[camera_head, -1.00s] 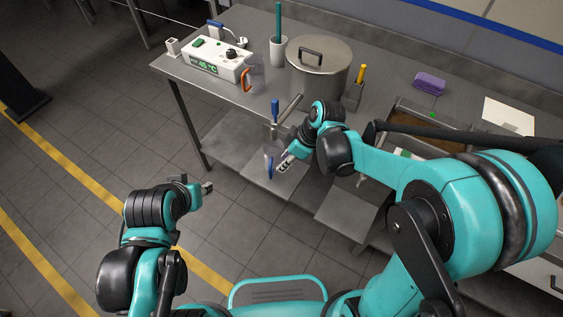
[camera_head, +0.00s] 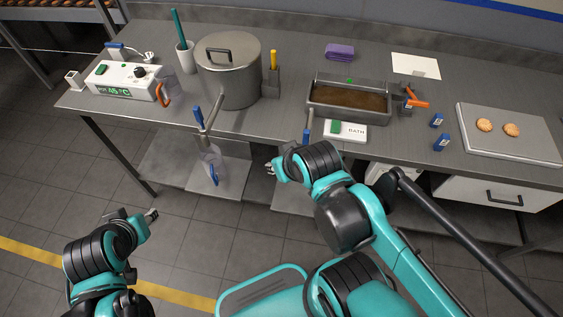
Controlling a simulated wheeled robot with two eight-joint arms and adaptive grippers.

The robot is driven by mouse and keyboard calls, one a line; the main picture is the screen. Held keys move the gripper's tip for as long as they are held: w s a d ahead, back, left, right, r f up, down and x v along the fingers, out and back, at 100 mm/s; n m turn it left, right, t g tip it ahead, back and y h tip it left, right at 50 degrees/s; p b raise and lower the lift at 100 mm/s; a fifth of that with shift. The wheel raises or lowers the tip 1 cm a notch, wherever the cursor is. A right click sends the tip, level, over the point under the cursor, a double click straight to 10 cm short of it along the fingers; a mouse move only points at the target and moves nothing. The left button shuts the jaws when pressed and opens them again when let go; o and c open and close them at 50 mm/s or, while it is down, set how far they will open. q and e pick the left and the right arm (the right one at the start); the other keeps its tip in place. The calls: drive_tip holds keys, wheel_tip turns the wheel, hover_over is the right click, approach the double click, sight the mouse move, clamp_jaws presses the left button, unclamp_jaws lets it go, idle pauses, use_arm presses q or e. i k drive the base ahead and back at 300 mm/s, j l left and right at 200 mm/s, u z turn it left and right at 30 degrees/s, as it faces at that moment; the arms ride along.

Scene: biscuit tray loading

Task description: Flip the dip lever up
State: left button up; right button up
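A lever with an orange handle (camera_head: 416,103) sits at the right end of the metal bath (camera_head: 350,113), its handle sticking out to the right and lying nearly flat. I take it for the dip lever. My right gripper (camera_head: 270,168) is in front of the table's front edge, to the left of and well away from this lever. It looks open and empty. My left gripper (camera_head: 151,214) is low over the floor at the left, away from the table; its finger gap is not clear.
The pot (camera_head: 230,72) has a blue-handled tap (camera_head: 199,116) above a clear jug (camera_head: 210,158). A white bath control box (camera_head: 346,130) fronts the bath. A purple sponge (camera_head: 340,51) is behind.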

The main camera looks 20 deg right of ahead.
sight(414, 101)
drive_tip(key=z, duration=2)
drive_tip(key=i+l+z, duration=0.35)
